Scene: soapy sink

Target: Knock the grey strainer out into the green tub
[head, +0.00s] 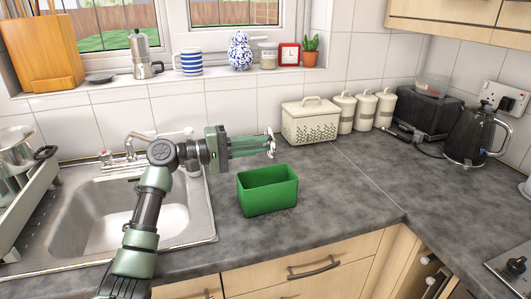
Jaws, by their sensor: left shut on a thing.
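My left gripper (262,146) reaches in from the left above the counter, with its fingers pointing right. It is shut on a small grey strainer (271,143), which shows at the fingertips as a thin pale shape seen nearly edge-on. Most of its detail is too small to tell. The green tub (267,201) stands upright on the grey counter, right of the sink. The gripper and strainer are above the tub's back edge in the picture, apart from it. The visible inside of the tub looks empty. My right gripper is out of view.
The metal sink (185,232) with its tap (130,145) lies left of the tub. A cream bread bin (309,124) and canisters (363,108) stand at the back wall. A black kettle (470,133) is at the right. The counter right of the tub is clear.

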